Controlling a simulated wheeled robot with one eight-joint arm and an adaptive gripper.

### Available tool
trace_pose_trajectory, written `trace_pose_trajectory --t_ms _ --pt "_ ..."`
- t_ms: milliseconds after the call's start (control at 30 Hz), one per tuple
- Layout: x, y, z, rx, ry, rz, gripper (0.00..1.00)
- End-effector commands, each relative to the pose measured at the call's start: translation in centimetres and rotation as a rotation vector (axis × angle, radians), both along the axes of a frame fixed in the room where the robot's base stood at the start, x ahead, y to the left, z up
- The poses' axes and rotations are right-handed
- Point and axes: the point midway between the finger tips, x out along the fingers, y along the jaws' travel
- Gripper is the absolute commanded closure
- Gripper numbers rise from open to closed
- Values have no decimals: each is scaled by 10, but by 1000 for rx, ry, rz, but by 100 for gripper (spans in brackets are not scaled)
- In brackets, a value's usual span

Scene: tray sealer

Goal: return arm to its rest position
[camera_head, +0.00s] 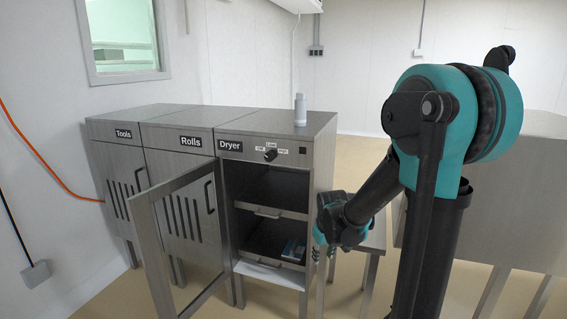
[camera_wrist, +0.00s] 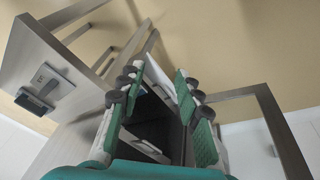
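My gripper (camera_head: 324,248) hangs at the end of my teal and black arm, just right of the open dryer (camera_head: 318,160) in the head view. In the wrist view its two green-padded fingers (camera_wrist: 160,82) stand apart. Nothing is visibly held between them; a dark opening with a pale panel shows behind the gap. My arm is bent, with its elbow high at the right and its forearm sloping down left. The fingertips are small and partly hidden in the head view.
The dryer door (camera_head: 158,245) stands open toward the front left. Inside are two dark shelves; the lower holds a small blue item (camera_head: 292,249). A metal table (camera_head: 372,240) is close behind my gripper, a larger one (camera_head: 540,190) at right.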

Motion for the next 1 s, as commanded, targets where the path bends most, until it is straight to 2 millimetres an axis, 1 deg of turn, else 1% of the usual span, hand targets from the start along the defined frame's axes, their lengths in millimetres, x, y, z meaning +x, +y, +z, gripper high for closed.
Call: trace_pose_trajectory --t_ms 33,167,300,400,500,600,700,1000 --pt "-18 -8 3 11 -5 -34 66" --pt "-60 -25 7 42 -23 -126 66" --pt "-105 -40 5 77 -40 -224 66" --pt "-134 -48 1 99 -53 -287 66" --pt "-156 -53 -5 117 -61 -336 66" --pt "-169 -56 -9 129 -68 -370 66" --pt "-176 -57 -12 136 -71 -387 66" --pt "-178 -57 -12 138 -73 -392 66"
